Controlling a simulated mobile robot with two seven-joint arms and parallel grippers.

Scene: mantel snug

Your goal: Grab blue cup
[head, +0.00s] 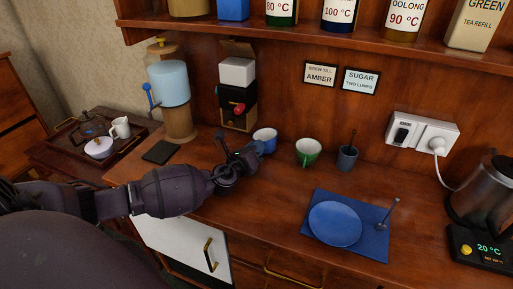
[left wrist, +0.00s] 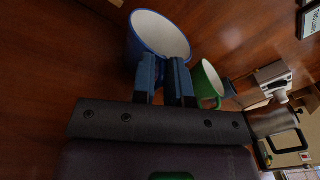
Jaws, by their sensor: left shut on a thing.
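The blue cup (head: 266,136) stands upright on the wooden counter, white inside, left of a green cup (head: 308,150). My left gripper (head: 250,152) is at the near left side of the blue cup. In the left wrist view the blue cup (left wrist: 152,32) is just beyond the fingers of my left gripper (left wrist: 163,72). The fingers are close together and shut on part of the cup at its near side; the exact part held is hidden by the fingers. The green cup (left wrist: 206,84) is beside the fingers, apart from them. My right gripper is in neither view.
A grey-blue pot with a spoon (head: 347,158) stands right of the green cup. A blue plate (head: 335,224) lies on a blue mat (head: 377,245) at the front. A kettle (head: 483,196) is at the far right. A shelf (head: 300,38) overhangs the back.

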